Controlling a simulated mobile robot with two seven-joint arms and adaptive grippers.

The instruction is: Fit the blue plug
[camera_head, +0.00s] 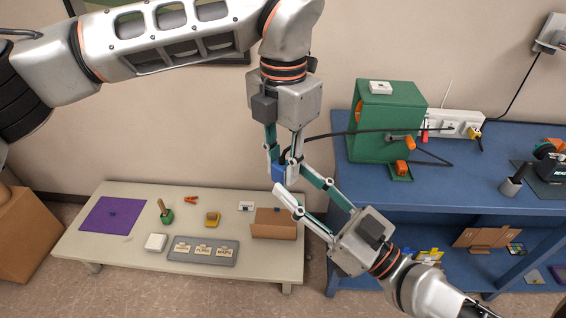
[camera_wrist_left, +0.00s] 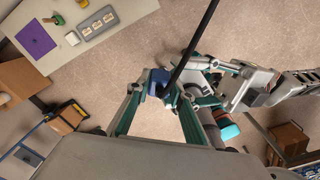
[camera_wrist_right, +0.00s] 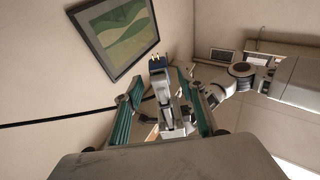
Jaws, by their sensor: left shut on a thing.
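The blue plug (camera_head: 279,172) is held in the air by my left gripper (camera_head: 284,162), which is shut on it. The plug also shows between the left fingers in the left wrist view (camera_wrist_left: 157,80); a black cable runs from it. In the right wrist view its metal prongs point up from the plug (camera_wrist_right: 157,66). My right gripper (camera_head: 287,176) is open. Its fingers stand apart on either side of the plug and left fingertips; contact cannot be told. A white power strip (camera_head: 455,122) with several coloured plugs lies on the blue bench (camera_head: 460,185).
A green box (camera_head: 385,120) with a white block on top stands left of the strip. The black cable crosses in front of it. A low cream table (camera_head: 135,262) holds a purple mat (camera_head: 112,215), a grey labelled tray (camera_head: 203,251) and small objects. Floor shows between table and bench.

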